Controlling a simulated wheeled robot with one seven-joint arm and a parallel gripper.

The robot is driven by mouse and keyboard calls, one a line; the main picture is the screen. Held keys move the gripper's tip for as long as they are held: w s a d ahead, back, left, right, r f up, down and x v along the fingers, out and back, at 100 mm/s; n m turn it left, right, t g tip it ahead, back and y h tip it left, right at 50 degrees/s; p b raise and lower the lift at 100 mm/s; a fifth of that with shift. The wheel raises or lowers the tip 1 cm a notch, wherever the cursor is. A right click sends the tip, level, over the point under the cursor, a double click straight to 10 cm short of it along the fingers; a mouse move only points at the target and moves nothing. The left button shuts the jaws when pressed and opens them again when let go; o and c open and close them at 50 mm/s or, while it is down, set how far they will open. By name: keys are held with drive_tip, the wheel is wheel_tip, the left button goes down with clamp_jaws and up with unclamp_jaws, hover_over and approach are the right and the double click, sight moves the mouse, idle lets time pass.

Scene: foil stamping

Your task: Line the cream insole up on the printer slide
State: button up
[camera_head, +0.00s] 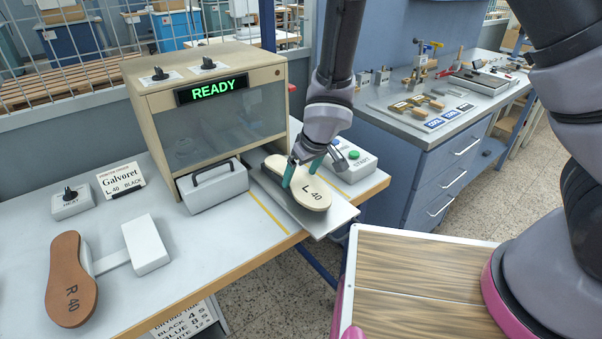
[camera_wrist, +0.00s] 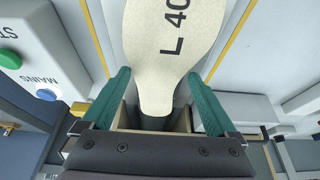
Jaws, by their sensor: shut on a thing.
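The cream insole (camera_head: 310,197), marked L 40, lies over the printer slide (camera_head: 338,220), a pale plate jutting from the printer's front. A darker grey edge shows just under the insole. My gripper (camera_head: 302,175) reaches down from above with its two teal fingers on either side of the insole and is shut on it. In the wrist view the insole (camera_wrist: 172,45) runs lengthwise between the fingers (camera_wrist: 158,75), its narrower part nearest the palm. I cannot tell whether the insole rests fully on the slide.
The wooden printer (camera_head: 215,120) shows READY. A grey handled block (camera_head: 213,187) stands left of the slide, a START button box (camera_head: 350,160) right of it. A brown R 40 insole (camera_head: 72,280) lies on a stand at the left. A blue cabinet (camera_head: 425,170) stands behind.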

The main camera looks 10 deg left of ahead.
drive_tip(key=shift+f, duration=0.1)
idle(0.3)
drive_tip(key=o, duration=1)
drive_tip(key=shift+o, duration=0.2)
drive_tip(key=v, duration=1)
drive_tip(key=shift+s+r, duration=0.15)
drive_tip(key=shift+r, duration=0.2)
drive_tip(key=shift+d, duration=0.1)
drive_tip(key=w+d+r+m+t+h, duration=0.1)
drive_tip(key=w+d+r+m, duration=0.3)
drive_tip(key=d+r, duration=0.55)
drive_tip(key=w+d+r+m+t+h, duration=0.15)
drive_tip(key=w+d+r+m, duration=0.25)
drive_tip(key=d+r, duration=0.55)
drive_tip(key=s+d+r+m+t, duration=0.1)
drive_tip(key=s+d+r+m, duration=0.2)
drive_tip(key=s+d+r, duration=0.2)
drive_tip(key=s+d+r+m+t+y, duration=0.1)
drive_tip(key=s+d+r+m, duration=0.2)
drive_tip(key=s+d, duration=0.3)
drive_tip(key=d+r, duration=0.1)
drive_tip(key=d, duration=0.3)
drive_tip(key=shift+d+r, duration=0.4)
